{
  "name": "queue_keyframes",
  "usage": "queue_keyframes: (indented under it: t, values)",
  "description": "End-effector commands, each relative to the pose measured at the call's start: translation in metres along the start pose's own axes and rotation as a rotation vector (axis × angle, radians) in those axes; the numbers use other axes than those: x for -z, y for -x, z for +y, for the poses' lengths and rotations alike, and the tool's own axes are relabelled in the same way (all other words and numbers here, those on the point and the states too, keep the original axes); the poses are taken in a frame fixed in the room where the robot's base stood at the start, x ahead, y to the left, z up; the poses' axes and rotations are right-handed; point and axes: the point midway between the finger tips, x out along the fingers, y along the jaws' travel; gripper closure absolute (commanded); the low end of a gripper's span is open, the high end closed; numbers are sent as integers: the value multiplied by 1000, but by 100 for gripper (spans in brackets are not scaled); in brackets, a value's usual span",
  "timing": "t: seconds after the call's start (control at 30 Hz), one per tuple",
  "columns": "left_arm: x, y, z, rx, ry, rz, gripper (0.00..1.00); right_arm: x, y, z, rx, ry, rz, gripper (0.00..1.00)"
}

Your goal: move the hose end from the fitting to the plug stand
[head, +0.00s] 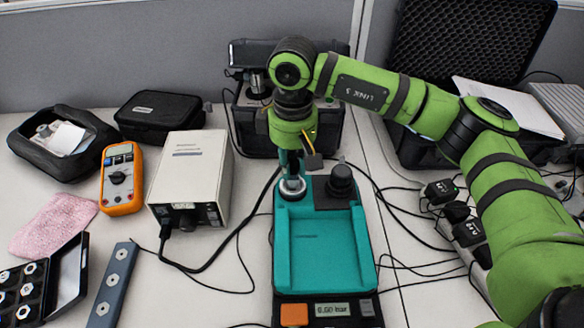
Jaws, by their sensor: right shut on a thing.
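My right gripper (300,153) hangs at the end of the green arm, pointing down over the back left of a teal pressure device. It is shut on the hose end, which is mostly hidden by the gripper. Directly below is a round metal-ringed fitting (292,189). I cannot tell whether the hose end is still seated in it. A black block with a round black knob-like top (341,179) stands just right of the fitting; I cannot tell if this is the plug stand. My left gripper is not in view.
The teal device (367,245) has an empty recessed tray and a display. A beige box (190,180) and orange multimeter (122,180) stand left. Black cables cross the table around the device. An open black case (470,40) and power adapters (468,232) are right.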

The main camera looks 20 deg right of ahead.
Motion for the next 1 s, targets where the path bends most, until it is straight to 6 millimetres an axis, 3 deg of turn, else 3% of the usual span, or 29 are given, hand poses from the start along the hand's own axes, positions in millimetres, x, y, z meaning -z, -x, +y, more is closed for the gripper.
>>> queue_keyframes:
  t: [1.0]
  values:
    - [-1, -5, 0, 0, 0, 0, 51, 0, 11, 0, -1, -2, 0, 100]
